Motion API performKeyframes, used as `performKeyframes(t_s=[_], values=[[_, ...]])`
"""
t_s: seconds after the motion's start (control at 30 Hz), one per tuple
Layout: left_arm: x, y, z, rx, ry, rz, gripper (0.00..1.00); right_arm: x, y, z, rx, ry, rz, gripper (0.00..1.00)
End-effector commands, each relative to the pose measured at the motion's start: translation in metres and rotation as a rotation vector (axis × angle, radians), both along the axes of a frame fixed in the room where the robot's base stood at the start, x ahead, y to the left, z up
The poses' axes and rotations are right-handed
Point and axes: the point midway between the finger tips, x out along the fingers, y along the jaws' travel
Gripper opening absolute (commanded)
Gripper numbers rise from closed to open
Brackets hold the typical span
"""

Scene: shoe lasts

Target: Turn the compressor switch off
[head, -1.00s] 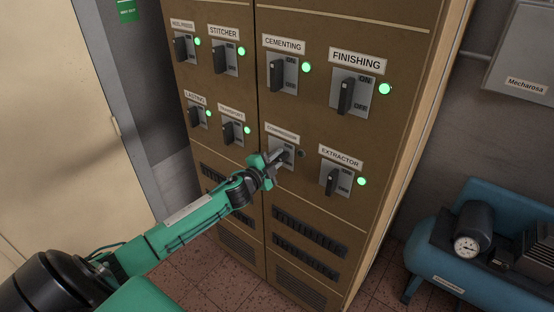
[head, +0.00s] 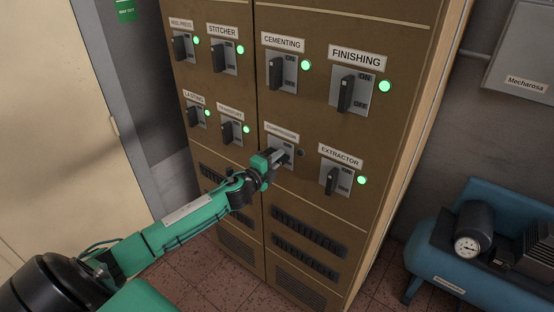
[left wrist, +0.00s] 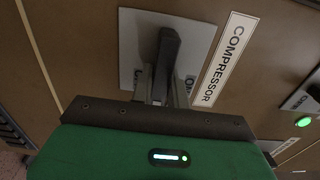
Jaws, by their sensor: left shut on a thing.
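The compressor switch (left wrist: 167,50) is a dark lever on a grey plate (left wrist: 201,36) in the cabinet's lower row, beside its "COMPRESSOR" label (left wrist: 222,60). In the head view my left gripper (head: 277,157) covers much of this plate. In the left wrist view its fingers (left wrist: 160,86) are shut on the lever's lower part. The plate's ON and OFF marks are partly hidden, so I cannot tell which the lever points to. The compressor lamp (head: 301,153) is dark. My right gripper is not in view.
The brown cabinet (head: 330,215) carries several other switches with green lamps lit, including the extractor switch (head: 332,181) to the right and the cementing switch (head: 277,75) above. A blue compressor (head: 440,265) with a gauge stands on the floor at right.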

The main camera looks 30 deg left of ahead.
Motion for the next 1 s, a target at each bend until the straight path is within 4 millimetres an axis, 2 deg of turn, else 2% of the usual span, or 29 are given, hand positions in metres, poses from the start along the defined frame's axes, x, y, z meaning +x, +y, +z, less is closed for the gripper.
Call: performKeyframes(t_s=[0.23, 0.27, 0.37, 0.77, 1.0], values=[[0.0, -0.001, -0.001, 0.002, 0.001, -0.002, 0.0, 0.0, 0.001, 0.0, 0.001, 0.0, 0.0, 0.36], [0.0, -0.001, -0.001, 0.002, 0.001, -0.002, 0.18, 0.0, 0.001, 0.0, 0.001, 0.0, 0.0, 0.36], [0.0, -0.001, -0.001, 0.002, 0.001, -0.002, 0.38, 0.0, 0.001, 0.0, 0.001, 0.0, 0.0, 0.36], [-0.005, 0.001, -0.002, 0.001, 0.002, 0.0, 0.38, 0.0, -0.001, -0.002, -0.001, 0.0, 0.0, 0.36], [-0.035, 0.003, -0.005, 0.001, 0.003, -0.001, 0.38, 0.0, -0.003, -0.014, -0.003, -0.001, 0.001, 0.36]])
